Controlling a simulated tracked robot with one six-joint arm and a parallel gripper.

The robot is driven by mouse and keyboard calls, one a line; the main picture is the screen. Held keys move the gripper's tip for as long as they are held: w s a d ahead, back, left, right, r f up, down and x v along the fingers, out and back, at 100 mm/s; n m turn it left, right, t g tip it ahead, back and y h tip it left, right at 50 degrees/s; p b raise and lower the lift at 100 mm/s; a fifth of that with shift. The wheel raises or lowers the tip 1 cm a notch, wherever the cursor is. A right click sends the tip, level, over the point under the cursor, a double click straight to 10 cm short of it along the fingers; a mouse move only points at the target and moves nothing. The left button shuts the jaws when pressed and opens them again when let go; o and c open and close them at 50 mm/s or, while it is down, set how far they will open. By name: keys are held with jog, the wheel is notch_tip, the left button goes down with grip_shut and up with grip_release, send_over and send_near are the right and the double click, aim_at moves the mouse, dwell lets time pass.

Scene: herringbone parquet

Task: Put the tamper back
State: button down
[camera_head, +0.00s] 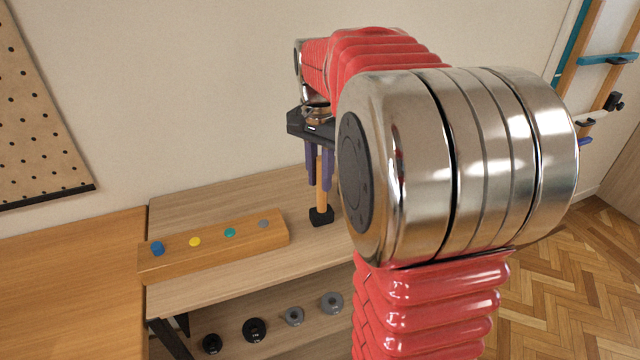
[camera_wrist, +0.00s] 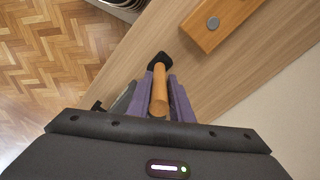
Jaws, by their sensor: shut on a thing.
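The tamper (camera_head: 321,205) has an orange wooden handle and a black square-edged head, and it is upright with its head down. My gripper (camera_head: 320,185) has purple fingers shut around its handle. In the wrist view, the handle of the tamper (camera_wrist: 160,88) lies between the fingers of my gripper (camera_wrist: 161,82), with the black head beyond them. The head is over the wooden tabletop (camera_head: 230,203); I cannot tell whether it touches. My arm hides the table to the right of the tamper.
A wooden block (camera_head: 215,251) with blue, yellow, green and grey round spots lies on the tabletop left of the tamper. Several black and grey weights (camera_head: 255,329) sit on the lower shelf. A pegboard (camera_head: 35,110) hangs at left. A rack (camera_head: 605,90) stands at right.

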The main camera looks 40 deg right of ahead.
aim_at(319, 157)
jog(key=shift+f, duration=1.3)
jog(key=c, duration=1.6)
grip_release()
notch_tip(319, 157, up, 12)
jog(key=shift+a+r, duration=0.15)
